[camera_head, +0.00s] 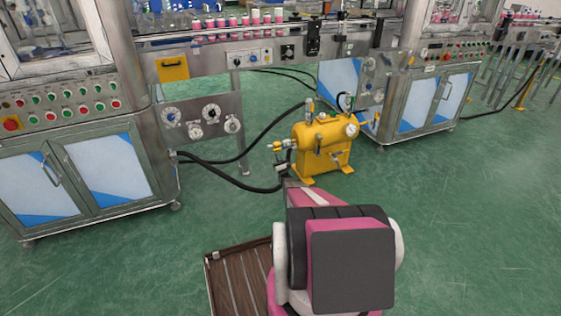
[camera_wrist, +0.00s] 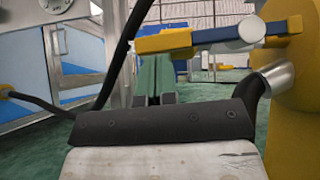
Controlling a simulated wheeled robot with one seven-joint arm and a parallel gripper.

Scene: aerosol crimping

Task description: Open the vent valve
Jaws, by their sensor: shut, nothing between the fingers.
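The vent valve is on the left side of a yellow tank (camera_head: 325,148), but I cannot tell which of its fittings is the vent. In the wrist view a bar with a yellow end (camera_wrist: 164,42) and a blue-grey middle runs left from a grey round fitting (camera_wrist: 251,28) on the yellow tank body (camera_wrist: 293,110). My gripper (camera_wrist: 160,99) is shut and empty, below and apart from this bar. In the head view my arm reaches to the tank's lower left, and the fingers are too small to make out there.
Black hoses (camera_head: 232,163) run from the left machine cabinet to the tank. One hose (camera_wrist: 122,50) passes left of my gripper in the wrist view. A conveyor (camera_head: 235,38) with pink and white cans stands behind. A slatted brown platform (camera_head: 236,280) lies lower left. Green floor is free at right.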

